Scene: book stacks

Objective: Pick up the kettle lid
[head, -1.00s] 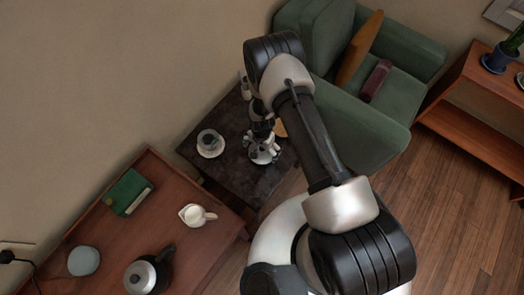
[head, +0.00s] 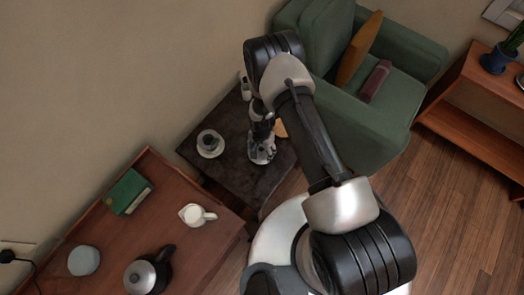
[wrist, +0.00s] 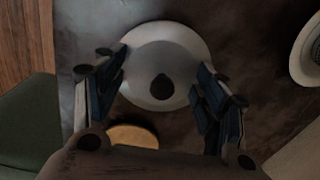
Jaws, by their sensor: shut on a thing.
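The kettle lid (wrist: 155,60) is a pale grey disc with a black knob, in the middle of the wrist view. It sits over a wider white plate (wrist: 170,27) on the small dark table (head: 245,185). I cannot tell whether the lid is clear of the plate.
A cup on a saucer (head: 210,150) stands left of my gripper. A round wooden piece (wrist: 133,137) lies close by. A green armchair (head: 365,130) borders the table at right. The brown desk (head: 105,225) holds a kettle (head: 148,275), a white jug (head: 192,214) and a green box (head: 125,190).

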